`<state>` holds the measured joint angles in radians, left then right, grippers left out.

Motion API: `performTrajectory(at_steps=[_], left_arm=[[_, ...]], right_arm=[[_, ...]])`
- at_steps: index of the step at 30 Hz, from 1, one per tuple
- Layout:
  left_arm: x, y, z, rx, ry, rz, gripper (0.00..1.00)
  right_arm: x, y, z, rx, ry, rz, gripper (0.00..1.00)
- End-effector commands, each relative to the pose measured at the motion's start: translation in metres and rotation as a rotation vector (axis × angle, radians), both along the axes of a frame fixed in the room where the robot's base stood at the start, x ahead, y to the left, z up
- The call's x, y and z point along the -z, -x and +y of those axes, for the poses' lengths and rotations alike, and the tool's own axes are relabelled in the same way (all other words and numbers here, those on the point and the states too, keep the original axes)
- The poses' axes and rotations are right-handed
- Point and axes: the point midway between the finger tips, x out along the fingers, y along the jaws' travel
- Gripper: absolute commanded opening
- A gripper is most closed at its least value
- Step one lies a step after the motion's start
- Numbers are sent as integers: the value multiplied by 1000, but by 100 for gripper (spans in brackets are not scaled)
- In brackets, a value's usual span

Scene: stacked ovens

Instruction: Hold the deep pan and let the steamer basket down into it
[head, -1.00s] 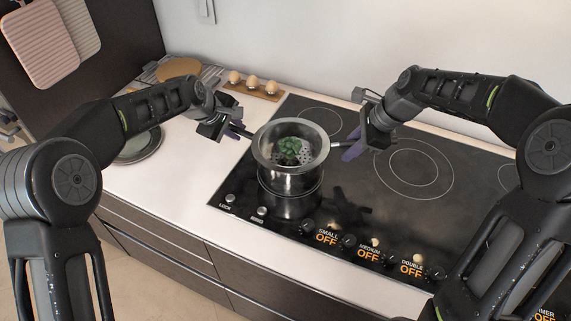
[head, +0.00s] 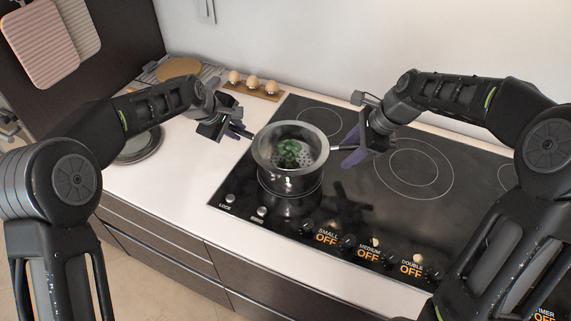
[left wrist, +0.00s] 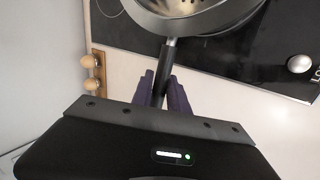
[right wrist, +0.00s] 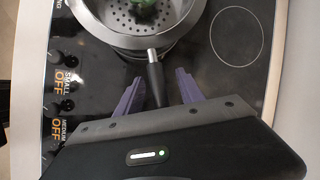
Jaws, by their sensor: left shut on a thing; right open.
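The deep pan (head: 289,183), shiny metal, stands upright on the black cooktop. The steamer basket (head: 267,150), with a perforated floor and green food (head: 290,152) in it, sits down inside the pan; its underside is hidden. My left gripper (head: 238,131) is shut on the pan's dark handle, also seen in the left wrist view (left wrist: 168,62). My right gripper (head: 350,152) is open, its purple fingers apart on either side of the basket's black handle (right wrist: 155,80) in the right wrist view. The basket's holes (right wrist: 125,14) show there too.
Several eggs stand in a wooden holder (head: 258,92) behind my left gripper. A round plate (head: 140,148) lies on the white counter at left. Control knobs line the cooktop's front edge. The cooktop (head: 410,205) right of the pan is clear.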

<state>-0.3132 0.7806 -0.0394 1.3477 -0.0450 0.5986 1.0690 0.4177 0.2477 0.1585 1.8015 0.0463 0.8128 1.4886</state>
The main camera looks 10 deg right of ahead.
Motion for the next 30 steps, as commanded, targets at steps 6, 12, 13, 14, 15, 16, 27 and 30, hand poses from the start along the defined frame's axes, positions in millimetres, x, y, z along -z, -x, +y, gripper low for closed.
performTrajectory(at_steps=[6, 12, 13, 14, 15, 16, 27, 30], left_arm=[[-1, 0, 0, -1, 1, -2, 0], [-1, 0, 0, -1, 1, -2, 0], [-1, 0, 0, -1, 1, -2, 0], [-1, 0, 0, -1, 1, -2, 0], [-1, 0, 0, -1, 1, -2, 0], [-1, 0, 0, -1, 1, -2, 0], [-1, 0, 0, -1, 1, -2, 0], [-1, 0, 0, -1, 1, -2, 0]], right_arm=[[-6, 2, -3, 1, 1, -1, 45], [-32, 10, -12, 1, 2, -2, 45], [-37, 11, -14, 2, 3, -3, 45], [-43, 13, -16, 2, 3, -3, 45], [-51, 15, -19, 1, 2, -5, 45], [-57, 17, -21, 1, 2, -5, 45], [-106, 33, -38, 0, 0, 0, 45], [-108, 34, -39, 0, -1, 0, 45]])
